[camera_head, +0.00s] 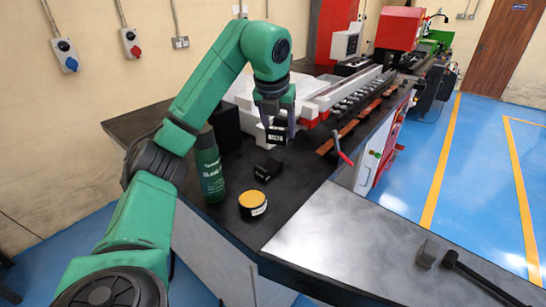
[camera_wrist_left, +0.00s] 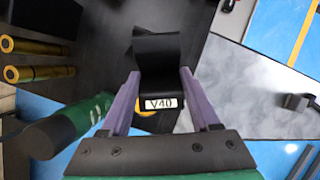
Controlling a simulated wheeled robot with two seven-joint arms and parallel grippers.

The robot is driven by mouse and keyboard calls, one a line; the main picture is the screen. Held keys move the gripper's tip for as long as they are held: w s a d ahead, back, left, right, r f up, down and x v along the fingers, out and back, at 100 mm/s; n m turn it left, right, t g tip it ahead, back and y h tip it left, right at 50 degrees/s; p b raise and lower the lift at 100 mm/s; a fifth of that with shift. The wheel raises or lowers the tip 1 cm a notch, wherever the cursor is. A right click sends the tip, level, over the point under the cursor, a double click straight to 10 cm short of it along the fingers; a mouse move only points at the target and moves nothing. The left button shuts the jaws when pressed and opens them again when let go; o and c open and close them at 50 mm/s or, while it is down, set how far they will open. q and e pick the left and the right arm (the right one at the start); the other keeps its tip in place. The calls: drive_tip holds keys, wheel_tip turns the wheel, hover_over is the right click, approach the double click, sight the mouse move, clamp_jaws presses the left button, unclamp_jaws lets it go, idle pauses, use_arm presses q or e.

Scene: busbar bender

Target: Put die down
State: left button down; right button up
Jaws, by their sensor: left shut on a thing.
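My left gripper (camera_head: 274,112) is above the dark bench top and points down. It is shut on a small black die (camera_head: 277,133), which hangs below the fingers and seems clear of the bench. In the left wrist view the die's white "V40" label (camera_wrist_left: 161,103) shows between the purple fingers of my left gripper (camera_wrist_left: 158,90). A second black block (camera_head: 268,168) lies on the bench just below and in front of the held die. My right gripper is not in view.
A green bottle (camera_head: 209,170) and a short round yellow-topped tin (camera_head: 253,203) stand near the bench's front-left edge. A red-and-white machine (camera_head: 335,92) with a red handle (camera_head: 341,147) is at the right. The grey table section (camera_head: 350,240) in front is mostly clear.

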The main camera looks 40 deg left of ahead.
use_arm(q)
hover_over(277, 191)
drive_tip(key=s, duration=0.2)
wheel_tip(277, 191, down, 7)
drive_tip(key=f, duration=1)
drive_tip(key=shift+w+d+f, duration=0.3)
drive_tip(key=shift+w+d, duration=0.05)
drive_tip(key=shift+w+f, duration=0.15)
drive_tip(key=shift+f, duration=0.1)
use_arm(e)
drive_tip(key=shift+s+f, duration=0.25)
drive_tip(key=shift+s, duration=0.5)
use_arm(q)
drive_tip(key=shift+f, duration=0.1)
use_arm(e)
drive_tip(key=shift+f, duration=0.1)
use_arm(q)
drive_tip(key=shift+c, duration=0.6)
unclamp_jaws()
drive_tip(key=shift+s, duration=0.2)
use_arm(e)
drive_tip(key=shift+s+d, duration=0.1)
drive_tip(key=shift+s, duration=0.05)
